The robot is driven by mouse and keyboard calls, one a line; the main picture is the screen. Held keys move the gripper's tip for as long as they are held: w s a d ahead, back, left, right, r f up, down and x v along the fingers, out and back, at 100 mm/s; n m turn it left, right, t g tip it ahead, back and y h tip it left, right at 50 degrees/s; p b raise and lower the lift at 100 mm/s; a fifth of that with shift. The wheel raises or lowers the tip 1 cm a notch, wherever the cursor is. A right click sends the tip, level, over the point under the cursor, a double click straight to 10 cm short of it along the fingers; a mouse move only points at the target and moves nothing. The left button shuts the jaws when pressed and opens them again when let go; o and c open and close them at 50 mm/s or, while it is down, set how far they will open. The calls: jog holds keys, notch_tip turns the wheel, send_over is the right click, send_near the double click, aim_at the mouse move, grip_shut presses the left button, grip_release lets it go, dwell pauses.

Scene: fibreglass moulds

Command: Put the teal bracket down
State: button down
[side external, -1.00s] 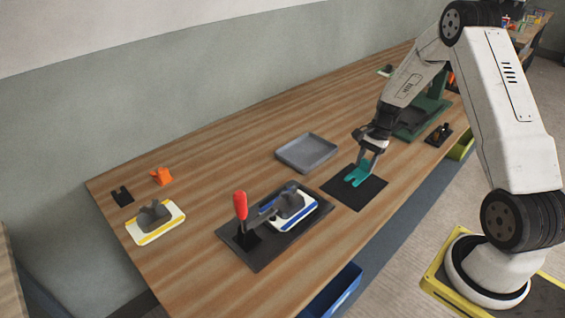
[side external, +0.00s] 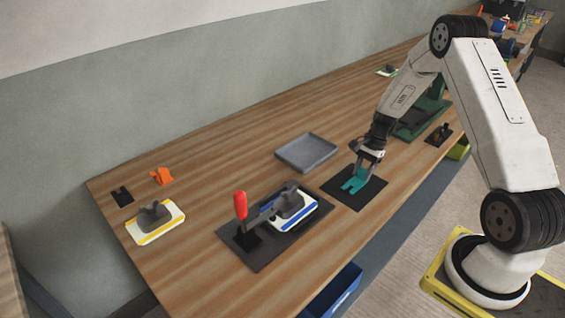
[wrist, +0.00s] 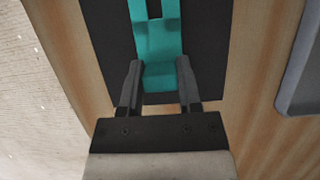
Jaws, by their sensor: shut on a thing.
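The teal bracket (side external: 356,182) is a small forked piece over the black square mat (side external: 343,196) on the wooden bench. My gripper (side external: 367,168) is shut on its near end. In the wrist view the teal bracket (wrist: 157,45) lies between the two dark fingers of my gripper (wrist: 159,80), with the black mat (wrist: 204,50) behind it. The bracket is at or very near the mat; I cannot tell whether it touches. Its forked end is cut off at the top of the wrist view.
A grey tray (side external: 306,142) stands just left of the mat. A black plate (side external: 258,262) with a red-handled clamp (side external: 240,205) and a blue-edged mould (side external: 290,224) is at lower left. A yellow-edged mould (side external: 157,238) lies farther left. A green machine (side external: 428,110) stands behind my gripper.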

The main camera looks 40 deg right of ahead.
jog(key=shift+f, duration=0.15)
jog(key=shift+c, duration=1.4)
grip_release()
jog(key=v, duration=1.2)
jog(key=shift+a+r, duration=0.15)
jog(key=shift+r, duration=0.1)
